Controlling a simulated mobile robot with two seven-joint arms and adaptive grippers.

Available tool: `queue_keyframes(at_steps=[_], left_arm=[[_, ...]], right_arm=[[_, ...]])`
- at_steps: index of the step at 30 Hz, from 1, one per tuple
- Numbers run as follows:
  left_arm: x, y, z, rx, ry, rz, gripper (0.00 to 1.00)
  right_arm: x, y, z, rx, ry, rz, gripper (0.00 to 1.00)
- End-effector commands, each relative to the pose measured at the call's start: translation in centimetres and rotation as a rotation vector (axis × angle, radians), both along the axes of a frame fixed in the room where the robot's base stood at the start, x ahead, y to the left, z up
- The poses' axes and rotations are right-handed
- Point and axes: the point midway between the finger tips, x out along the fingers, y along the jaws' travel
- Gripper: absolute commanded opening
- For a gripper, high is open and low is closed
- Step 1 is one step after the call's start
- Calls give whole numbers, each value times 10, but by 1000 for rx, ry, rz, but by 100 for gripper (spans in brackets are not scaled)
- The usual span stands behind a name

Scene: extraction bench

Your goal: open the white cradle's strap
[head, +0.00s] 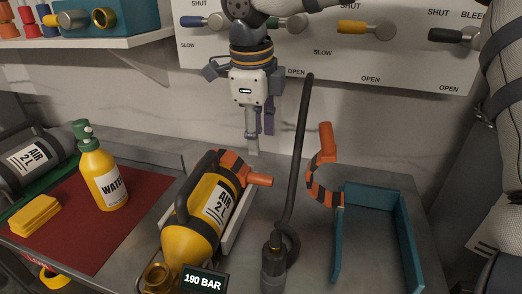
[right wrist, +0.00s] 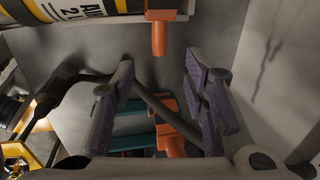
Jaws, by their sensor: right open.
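The white cradle (head: 238,222) holds a yellow air cylinder (head: 186,233) marked "AIR 2 L". Its black-and-orange strap (head: 232,162) lies across the cylinder's far end, with an orange lever (head: 260,180) sticking out to the right. The strap appears closed over the cylinder. In the right wrist view the lever (right wrist: 158,38) shows beyond my fingers. My right gripper (head: 260,143) is open and empty, above and behind the strap, apart from it. Its two purple-padded fingers (right wrist: 160,95) are spread in the right wrist view. My left gripper is out of view.
A teal cradle (head: 409,240) stands empty at right, its strap (head: 322,180) raised and open. A dark hose (head: 297,150) rises between the cradles. A yellow water bottle (head: 102,175) and sponge (head: 35,215) are on the red mat (head: 75,236). A valve panel (head: 400,60) is behind.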

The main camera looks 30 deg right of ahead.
Motion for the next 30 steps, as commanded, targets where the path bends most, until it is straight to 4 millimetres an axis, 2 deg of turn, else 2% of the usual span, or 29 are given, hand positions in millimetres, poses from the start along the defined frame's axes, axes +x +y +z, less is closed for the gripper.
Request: queue_keyframes(at_steps=[5, 15, 18, 22, 30], left_arm=[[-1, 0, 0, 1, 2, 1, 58], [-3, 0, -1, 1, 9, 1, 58], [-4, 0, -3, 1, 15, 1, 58], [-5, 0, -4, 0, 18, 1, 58], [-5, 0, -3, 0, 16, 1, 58]], right_arm=[[1, -1, -10, -1, 2, 1, 41], [10, -13, -91, -2, 4, 1, 41], [12, -16, -108, -3, 5, 0, 41], [14, -17, -118, -2, 1, 0, 41], [14, -18, -119, -1, -2, 0, 38]])
